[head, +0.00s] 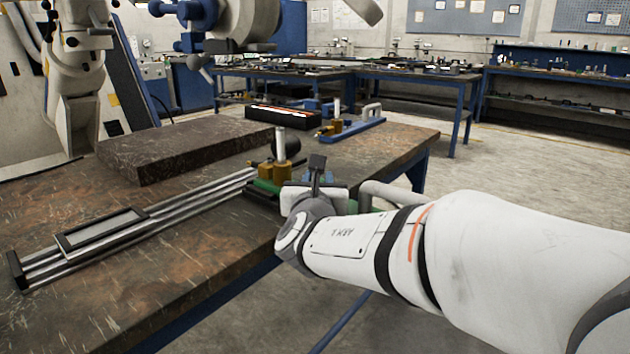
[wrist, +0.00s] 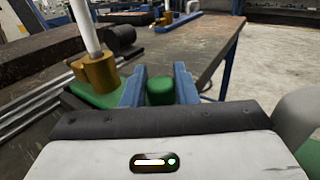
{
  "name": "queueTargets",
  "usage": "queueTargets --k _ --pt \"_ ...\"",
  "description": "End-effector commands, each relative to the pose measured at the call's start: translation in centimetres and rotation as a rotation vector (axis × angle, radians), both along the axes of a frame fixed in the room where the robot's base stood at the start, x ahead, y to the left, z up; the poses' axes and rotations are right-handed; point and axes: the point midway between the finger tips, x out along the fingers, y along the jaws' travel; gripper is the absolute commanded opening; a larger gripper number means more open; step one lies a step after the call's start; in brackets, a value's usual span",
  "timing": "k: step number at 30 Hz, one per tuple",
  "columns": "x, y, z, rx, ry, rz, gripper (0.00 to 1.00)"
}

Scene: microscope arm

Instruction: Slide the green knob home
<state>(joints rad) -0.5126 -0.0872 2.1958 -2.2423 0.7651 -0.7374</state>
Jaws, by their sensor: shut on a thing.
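The green knob (wrist: 160,92) stands between the two blue fingers of my gripper (wrist: 159,86) in the wrist view. The fingers are shut on it from both sides. In the head view my gripper (head: 318,180) is at the table's right edge, and its wrist hides most of the knob. A green carriage (head: 264,187) with brass blocks (head: 275,172) and an upright pale post (head: 281,143) sits at the far right end of a silver double rail (head: 160,216). The carriage (wrist: 92,97) also shows left of my fingers in the wrist view.
A black-edged frame (head: 100,229) lies across the rail's near left part. A dark thick slab (head: 190,148) lies behind the rail. A blue fixture (head: 350,130) and a black tray (head: 280,115) stand farther back. The table's front left is clear.

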Motion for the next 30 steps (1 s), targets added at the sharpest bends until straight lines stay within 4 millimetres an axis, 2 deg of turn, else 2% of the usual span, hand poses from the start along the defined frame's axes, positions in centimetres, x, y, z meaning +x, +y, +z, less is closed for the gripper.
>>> queueTargets --k 10,18,26,27,30 --pt "0.1 0.0 0.0 0.0 0.0 0.0 0.0" --pt "1.8 2.2 -0.1 0.0 0.001 0.0 0.0" --pt "1.8 2.3 0.0 0.0 0.001 -0.002 0.0" --pt "1.8 2.2 -0.1 0.0 0.001 -0.002 0.28" --pt "1.8 2.2 -0.1 0.0 0.001 -0.002 0.36"
